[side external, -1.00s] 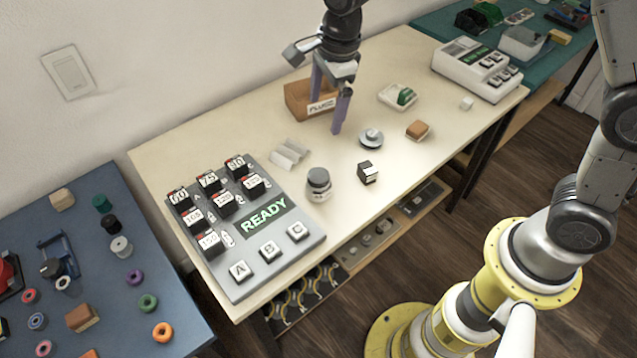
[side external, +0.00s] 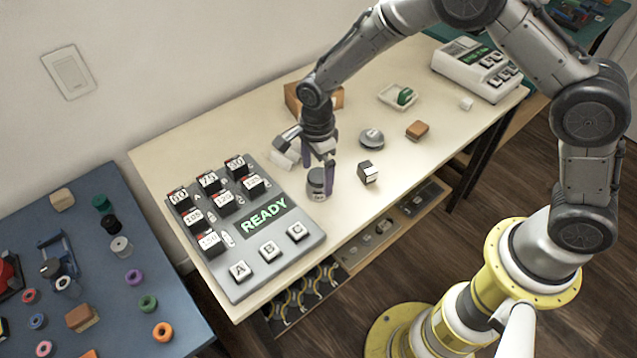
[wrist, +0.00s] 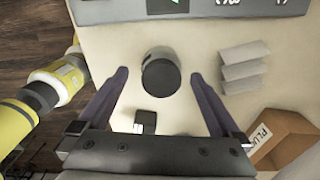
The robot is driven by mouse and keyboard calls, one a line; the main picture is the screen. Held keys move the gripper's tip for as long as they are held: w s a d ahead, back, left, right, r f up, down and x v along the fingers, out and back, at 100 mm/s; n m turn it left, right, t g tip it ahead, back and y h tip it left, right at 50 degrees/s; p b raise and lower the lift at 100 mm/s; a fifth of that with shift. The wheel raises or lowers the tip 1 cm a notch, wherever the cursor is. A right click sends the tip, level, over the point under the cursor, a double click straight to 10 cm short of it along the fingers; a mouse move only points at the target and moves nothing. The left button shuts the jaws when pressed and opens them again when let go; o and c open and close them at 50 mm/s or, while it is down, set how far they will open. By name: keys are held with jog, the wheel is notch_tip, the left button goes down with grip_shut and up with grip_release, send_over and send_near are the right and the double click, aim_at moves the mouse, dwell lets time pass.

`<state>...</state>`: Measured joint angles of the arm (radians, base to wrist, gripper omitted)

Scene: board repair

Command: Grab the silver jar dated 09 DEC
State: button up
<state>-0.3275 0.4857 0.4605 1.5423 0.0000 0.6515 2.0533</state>
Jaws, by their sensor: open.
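A small silver jar with a dark lid (side external: 317,183) stands upright on the cream table, just right of the READY board. Its date cannot be read in these frames. My gripper (side external: 318,174) is open and low over the jar, with its purple fingers around or beside it and partly hiding it. In the wrist view the jar's dark lid (wrist: 161,77) lies between and slightly beyond the two spread fingers of my gripper (wrist: 160,82). The jar is not held.
The board with READY display (side external: 265,218) is close on the left. A black-and-white cube (side external: 368,172) stands just right of the jar. A round grey part (side external: 371,138), a brown block (side external: 417,130) and a brown PLUGS box (wrist: 283,137) lie nearby. White folded pieces (wrist: 244,68) are behind.

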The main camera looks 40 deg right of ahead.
jog(key=f, duration=0.5)
jog(key=shift+w+d, duration=0.1)
jog(key=shift+d, duration=0.25)
jog(key=shift+c, duration=0.3)
jog(key=shift+r, duration=0.1)
jog(key=c, duration=1.4)
